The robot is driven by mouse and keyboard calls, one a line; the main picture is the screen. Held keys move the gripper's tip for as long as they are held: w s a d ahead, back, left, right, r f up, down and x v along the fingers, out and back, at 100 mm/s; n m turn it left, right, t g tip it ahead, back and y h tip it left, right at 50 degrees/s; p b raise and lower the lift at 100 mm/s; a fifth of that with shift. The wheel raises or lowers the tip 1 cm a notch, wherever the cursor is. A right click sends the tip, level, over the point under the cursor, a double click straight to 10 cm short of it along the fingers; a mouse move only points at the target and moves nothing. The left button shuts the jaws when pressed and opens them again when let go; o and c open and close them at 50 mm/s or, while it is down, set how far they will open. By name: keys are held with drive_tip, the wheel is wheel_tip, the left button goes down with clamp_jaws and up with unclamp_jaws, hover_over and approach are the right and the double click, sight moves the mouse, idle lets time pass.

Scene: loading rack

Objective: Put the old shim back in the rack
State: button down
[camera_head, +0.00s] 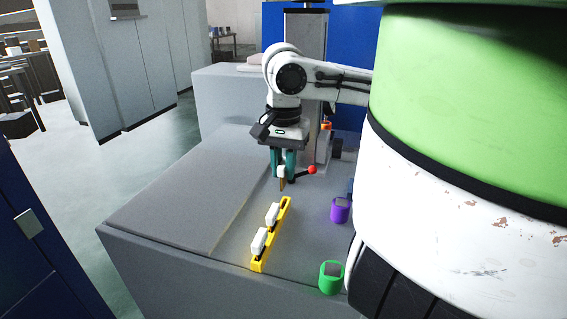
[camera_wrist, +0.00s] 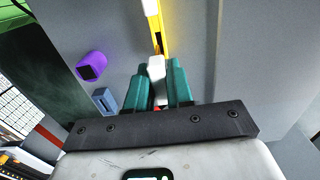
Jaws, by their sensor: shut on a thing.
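My gripper (camera_head: 284,174) has teal fingers and points down above the grey worktop. It is shut on a shim (camera_head: 282,180) with a white upper part and a brownish lower part. The shim's white part also shows between the fingers in the wrist view (camera_wrist: 157,68). The yellow rack (camera_head: 259,267) lies on the worktop, nearer the head camera than the gripper. Two white shims stand in it, one mid-rack (camera_head: 272,215) and one near its front end (camera_head: 258,242). The rack's far end shows a dark, empty-looking slot. The held shim appears above and just beyond that end.
A purple container (camera_head: 340,210) and a green container (camera_head: 331,278) stand right of the rack. A red-knobbed lever (camera_head: 311,170) is close to the right of the gripper. A small blue block (camera_wrist: 105,101) shows in the wrist view. The worktop (camera_head: 185,205) left of the rack is clear.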

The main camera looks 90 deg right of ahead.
sight(284, 183)
drive_tip(key=shift+f+b, duration=1.3)
drive_tip(key=shift+f, duration=1)
drive_tip(key=shift+f+b, duration=0.55)
drive_tip(key=shift+f, duration=0.65)
idle(0.4)
drive_tip(key=c, duration=0.9)
unclamp_jaws()
drive_tip(key=shift+r, duration=0.1)
wheel_tip(284, 183, up, 11)
drive_tip(key=shift+f+p, duration=0.15)
drive_tip(key=shift+p, duration=0.3)
